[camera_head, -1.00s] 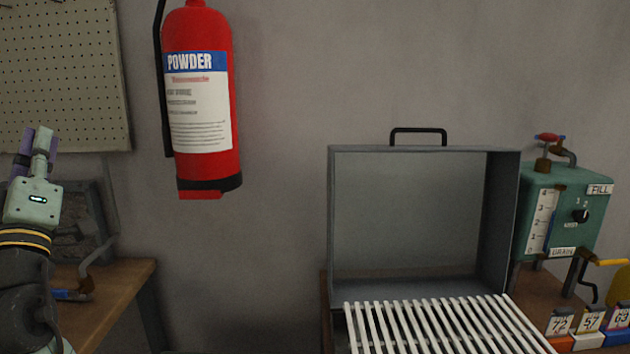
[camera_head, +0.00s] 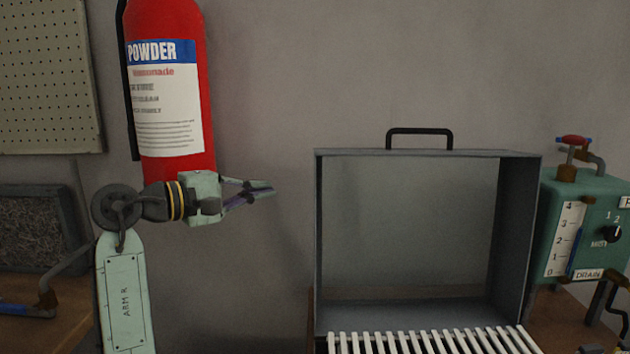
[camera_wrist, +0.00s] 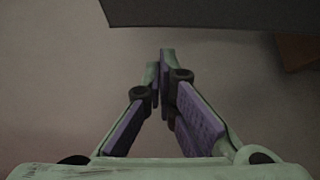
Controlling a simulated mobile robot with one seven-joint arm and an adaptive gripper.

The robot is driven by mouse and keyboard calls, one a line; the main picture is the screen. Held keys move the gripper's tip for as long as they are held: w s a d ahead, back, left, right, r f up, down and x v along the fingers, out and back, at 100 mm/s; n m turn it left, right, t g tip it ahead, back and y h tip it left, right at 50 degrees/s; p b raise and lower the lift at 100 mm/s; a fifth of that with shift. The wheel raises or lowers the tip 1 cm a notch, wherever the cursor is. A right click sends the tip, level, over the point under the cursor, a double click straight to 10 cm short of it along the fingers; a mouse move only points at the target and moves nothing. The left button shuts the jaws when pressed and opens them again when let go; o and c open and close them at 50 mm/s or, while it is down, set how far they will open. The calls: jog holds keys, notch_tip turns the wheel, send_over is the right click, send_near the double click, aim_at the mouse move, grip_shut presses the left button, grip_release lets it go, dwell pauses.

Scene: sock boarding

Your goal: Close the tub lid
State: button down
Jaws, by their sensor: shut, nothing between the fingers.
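The tub lid (camera_head: 507,225) is a grey, box-like cover with a black handle (camera_head: 420,132) on its top edge. It stands upright and open behind the white slatted rack (camera_head: 430,343) of the tub. My gripper (camera_head: 262,187) is shut and empty, to the left of the lid and apart from it, pointing right. In the wrist view the gripper fingers (camera_wrist: 166,62) come together at the tips, and a dark grey panel (camera_wrist: 210,12), probably the lid, crosses the top. The lower tub is mostly out of view.
A red fire extinguisher (camera_head: 170,100) hangs on the wall just behind my wrist. A green box with a gauge (camera_head: 590,225) stands right of the lid. A wooden bench (camera_head: 70,325) is at the left. The wall between gripper and lid is clear.

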jog(key=r+p+x, duration=0.1)
jog(key=p+x, duration=0.1)
jog(key=x, duration=0.7)
jog(key=shift+w+d+f, duration=0.3)
jog(key=shift+w+f, duration=0.05)
jog(key=shift+f, duration=0.2)
